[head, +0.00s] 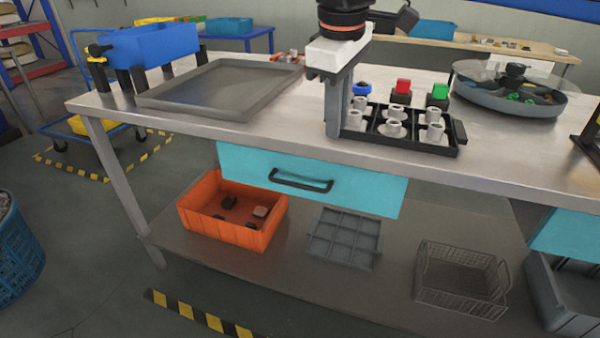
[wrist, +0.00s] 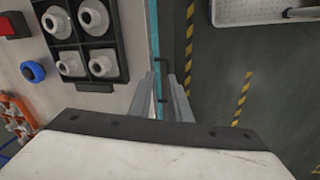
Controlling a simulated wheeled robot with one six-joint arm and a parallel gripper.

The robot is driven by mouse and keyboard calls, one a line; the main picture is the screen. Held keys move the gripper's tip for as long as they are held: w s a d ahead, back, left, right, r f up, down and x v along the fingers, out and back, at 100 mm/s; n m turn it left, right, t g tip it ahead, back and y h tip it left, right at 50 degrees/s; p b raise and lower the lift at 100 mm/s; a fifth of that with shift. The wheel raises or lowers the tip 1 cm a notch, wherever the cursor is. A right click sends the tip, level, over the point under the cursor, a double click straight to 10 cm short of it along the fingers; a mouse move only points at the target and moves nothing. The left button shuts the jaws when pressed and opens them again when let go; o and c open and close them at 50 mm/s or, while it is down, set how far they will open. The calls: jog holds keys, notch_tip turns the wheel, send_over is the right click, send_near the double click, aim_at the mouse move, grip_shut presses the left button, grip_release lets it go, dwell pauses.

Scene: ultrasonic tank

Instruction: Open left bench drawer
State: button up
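The left bench drawer (head: 230,165) has a turquoise front under the tabletop and looks shut. Its black bar handle (head: 300,182) runs across the front. My gripper (head: 335,130) points down in the head view, with its fingertips above and to the right of the handle in the picture. In the wrist view my gripper (wrist: 164,84) has its two grey fingers apart with a gap between them. The black handle (wrist: 161,100) shows in line with that gap, beside the turquoise drawer edge (wrist: 156,42). I cannot see any contact with the handle.
A black tray (head: 460,150) of white cups stands on the bench near my gripper, with red and green buttons behind. A grey tray (head: 215,112) lies left. An orange bin (head: 262,240) and grey divided tray (head: 318,258) sit on the lower shelf. The floor in front is clear.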

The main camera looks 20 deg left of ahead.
jog(key=r+n, duration=0.2)
send_over(299, 184)
jog(key=s, duration=0.4)
jog(key=w+f, duration=0.1)
jog(key=f, duration=0.4)
jog(key=w+f, duration=0.1)
jog(key=f, duration=0.5)
jog(key=w+f, duration=0.1)
jog(key=f, duration=0.5)
jog(key=shift+w+f, duration=0.25)
jog(key=shift+w, duration=0.05)
grip_shut()
